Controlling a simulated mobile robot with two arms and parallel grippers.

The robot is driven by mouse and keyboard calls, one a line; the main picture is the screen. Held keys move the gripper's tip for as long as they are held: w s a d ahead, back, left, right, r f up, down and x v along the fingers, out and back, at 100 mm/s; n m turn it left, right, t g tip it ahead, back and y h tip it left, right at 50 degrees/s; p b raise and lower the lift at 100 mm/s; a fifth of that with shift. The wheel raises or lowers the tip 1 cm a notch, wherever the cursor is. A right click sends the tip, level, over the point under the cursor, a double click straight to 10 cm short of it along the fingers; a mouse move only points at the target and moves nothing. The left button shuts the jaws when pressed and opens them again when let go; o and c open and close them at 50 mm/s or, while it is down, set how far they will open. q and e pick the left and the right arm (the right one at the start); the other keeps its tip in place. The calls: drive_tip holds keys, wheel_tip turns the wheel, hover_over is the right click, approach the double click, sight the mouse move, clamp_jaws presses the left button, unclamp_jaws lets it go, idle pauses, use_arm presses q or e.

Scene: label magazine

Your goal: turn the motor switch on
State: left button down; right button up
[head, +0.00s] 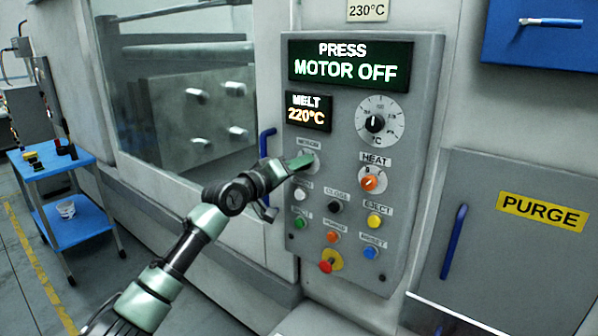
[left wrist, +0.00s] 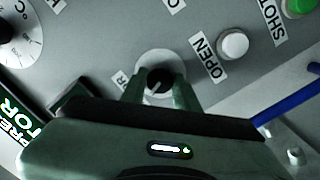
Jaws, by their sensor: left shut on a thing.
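The motor switch (left wrist: 158,80) is a black knob with a light pointer line on a round pale plate, partly hidden by my left gripper. In the left wrist view my left gripper (left wrist: 160,92) has its two fingers on either side of the knob, shut on it. In the head view my left gripper (head: 300,161) reaches the switch under the motor label (head: 308,142) and covers most of it. The display (head: 350,62) reads PRESS MOTOR OFF. My right gripper is not in view.
Below the switch are several coloured buttons, with a red emergency button (head: 327,266) lowest. The heat switch (head: 369,183) and temperature dial (head: 376,124) are to the right. A blue handle (head: 266,143) is just left of the panel. A blue cart (head: 62,230) stands far left.

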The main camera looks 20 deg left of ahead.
use_arm(q)
drive_tip(key=shift+d+m+y+b, duration=0.15)
drive_tip(key=shift+m+b, duration=0.25)
drive_tip(key=shift+m, duration=2)
drive_tip(key=shift+a+m+y+b, duration=0.1)
drive_tip(key=shift+m+y+b, duration=0.2)
drive_tip(key=shift+m, duration=2.1)
drive_tip(key=c, duration=1.1)
unclamp_jaws()
drive_tip(key=shift+o, duration=0.2)
drive_tip(key=shift+s, duration=0.1)
